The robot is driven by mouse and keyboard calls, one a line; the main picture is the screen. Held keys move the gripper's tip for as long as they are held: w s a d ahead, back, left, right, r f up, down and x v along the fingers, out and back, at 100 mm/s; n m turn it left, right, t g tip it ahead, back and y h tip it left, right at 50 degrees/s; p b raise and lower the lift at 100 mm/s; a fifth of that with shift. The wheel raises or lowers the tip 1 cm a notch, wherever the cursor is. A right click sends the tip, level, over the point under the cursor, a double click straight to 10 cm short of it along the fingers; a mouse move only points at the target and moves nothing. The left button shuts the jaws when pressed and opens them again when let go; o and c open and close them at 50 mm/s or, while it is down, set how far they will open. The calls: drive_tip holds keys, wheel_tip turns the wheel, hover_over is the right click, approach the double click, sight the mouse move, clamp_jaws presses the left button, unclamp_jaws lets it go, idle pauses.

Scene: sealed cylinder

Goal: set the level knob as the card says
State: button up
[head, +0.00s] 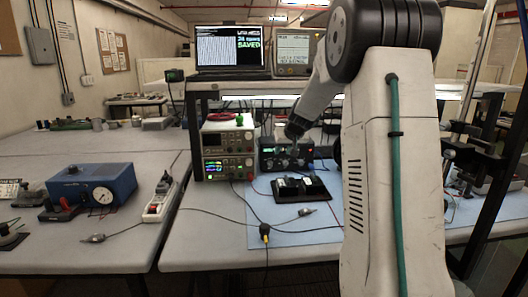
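My arm reaches from the right to a black box instrument (270,158) with a small green display, under the shelf on the right bench. My gripper (294,147) is at the front of this instrument, over its knobs. It is small and dark here, and I cannot tell whether its fingers are open, shut or touching a knob. The level knob cannot be made out. A black tray (287,195) with small white pieces lies in front; I cannot tell whether one is the card.
Stacked bench instruments (228,150) stand left of the black box. Cables cross the blue mat (275,237). A blue gauge box (88,186) and power strip (160,200) are on the left bench.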

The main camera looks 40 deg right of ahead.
drive_tip(key=s+a+r+y, duration=0.1)
drive_tip(key=s+a+r, duration=0.1)
drive_tip(key=a, duration=0.4)
drive_tip(key=s+a+r+n+g+y, duration=0.1)
drive_tip(key=s+a+r, duration=0.1)
drive_tip(key=a, duration=0.5)
drive_tip(key=shift+s+n, duration=0.3)
drive_tip(key=shift+s, duration=0.35)
